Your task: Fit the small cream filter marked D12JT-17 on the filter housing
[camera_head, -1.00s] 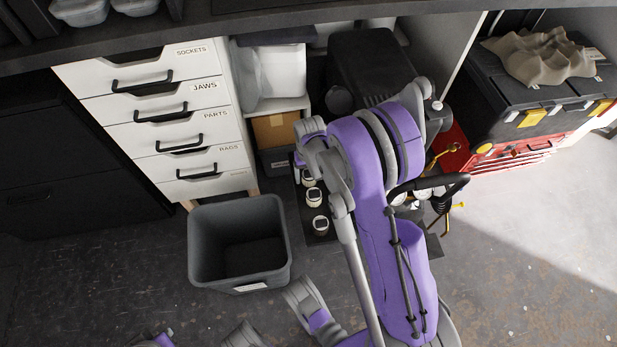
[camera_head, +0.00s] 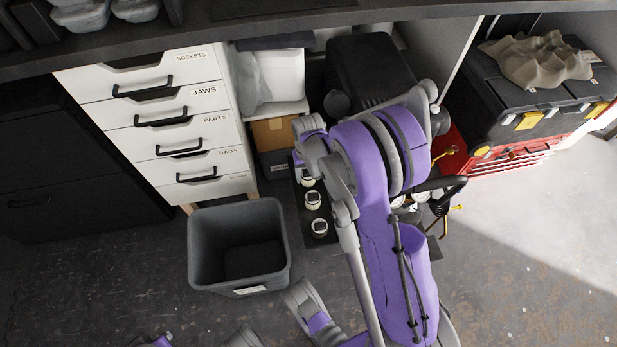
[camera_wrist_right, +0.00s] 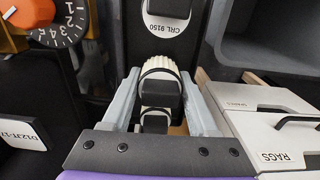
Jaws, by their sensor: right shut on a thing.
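In the right wrist view, my right gripper (camera_wrist_right: 163,74) is shut on a small cream ribbed filter (camera_wrist_right: 158,63) with a dark cap or body. No marking shows on the held filter. A white label reading D12JT-17 (camera_wrist_right: 22,133) sits on a dark object at the left, apart from the fingers. A round white label reading CRL 9150 (camera_wrist_right: 163,28) shows beyond the held filter. In the head view, several cream-sided pieces with dark tops (camera_head: 319,228) stand in a row beside my purple right arm, whose fingertips are hidden. I cannot identify the filter housing.
A white drawer unit (camera_head: 160,115) stands at the left under the bench (camera_head: 330,32). An open grey bin (camera_head: 275,283) is on the floor before it. A red toolbox (camera_head: 510,160) is at the right. An orange dial knob (camera_wrist_right: 27,14) shows in the wrist view. Floor at right is clear.

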